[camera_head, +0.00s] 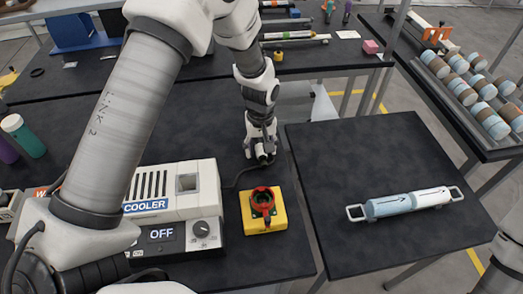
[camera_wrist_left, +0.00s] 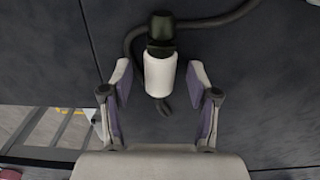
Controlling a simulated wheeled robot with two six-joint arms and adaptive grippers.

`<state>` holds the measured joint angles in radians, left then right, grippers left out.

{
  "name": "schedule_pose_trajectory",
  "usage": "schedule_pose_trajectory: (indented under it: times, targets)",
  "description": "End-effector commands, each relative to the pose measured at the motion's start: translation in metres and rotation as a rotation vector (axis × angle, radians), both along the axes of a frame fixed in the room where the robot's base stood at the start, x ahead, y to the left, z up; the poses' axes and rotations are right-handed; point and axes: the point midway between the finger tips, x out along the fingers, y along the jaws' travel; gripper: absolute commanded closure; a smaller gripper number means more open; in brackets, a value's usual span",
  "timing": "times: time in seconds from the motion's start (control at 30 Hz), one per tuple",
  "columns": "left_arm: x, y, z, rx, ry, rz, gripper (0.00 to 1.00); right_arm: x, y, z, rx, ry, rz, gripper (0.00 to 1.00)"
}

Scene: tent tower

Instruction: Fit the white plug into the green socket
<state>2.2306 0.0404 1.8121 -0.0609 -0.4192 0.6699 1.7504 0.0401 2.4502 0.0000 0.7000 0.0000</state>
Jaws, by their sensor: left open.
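My left gripper (camera_head: 262,157) points down at the right edge of the long black table, and it is open. In the left wrist view a white plug (camera_wrist_left: 160,74) with a black end and a dark cable lies between the spread fingers, with a gap on both sides. I cannot tell how far above it the fingers are. In the head view the plug is mostly hidden by the gripper. My right gripper is out of view.
A white cooler unit (camera_head: 172,205) reading OFF stands left of the yellow box. A dark cable (camera_head: 232,181) runs between the cooler and the gripper. A separate black table (camera_head: 400,150) at right holds a pale blue cylinder (camera_head: 405,203) with end handles. A rack of rollers (camera_head: 475,85) stands beyond.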

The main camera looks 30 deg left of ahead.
Motion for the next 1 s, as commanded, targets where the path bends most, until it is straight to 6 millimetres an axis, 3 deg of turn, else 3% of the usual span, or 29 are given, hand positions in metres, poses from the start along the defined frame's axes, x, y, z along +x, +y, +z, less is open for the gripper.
schedule_pose_trajectory:
  times: [0.17, 0.33, 0.73, 1.0]
  targets:
    - [0.000, 0.000, -0.001, 0.001, -0.001, 0.000, 0.40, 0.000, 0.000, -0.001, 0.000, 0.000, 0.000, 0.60]
    - [0.000, 0.000, -0.001, 0.001, -0.001, 0.000, 1.00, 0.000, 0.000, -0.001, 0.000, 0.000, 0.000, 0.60]
    - [0.001, 0.000, 0.006, 0.000, -0.004, 0.000, 1.00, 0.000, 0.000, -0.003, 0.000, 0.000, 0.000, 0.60]
    - [0.002, 0.000, 0.065, 0.000, -0.006, 0.000, 1.00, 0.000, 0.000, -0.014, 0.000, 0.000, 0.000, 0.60]
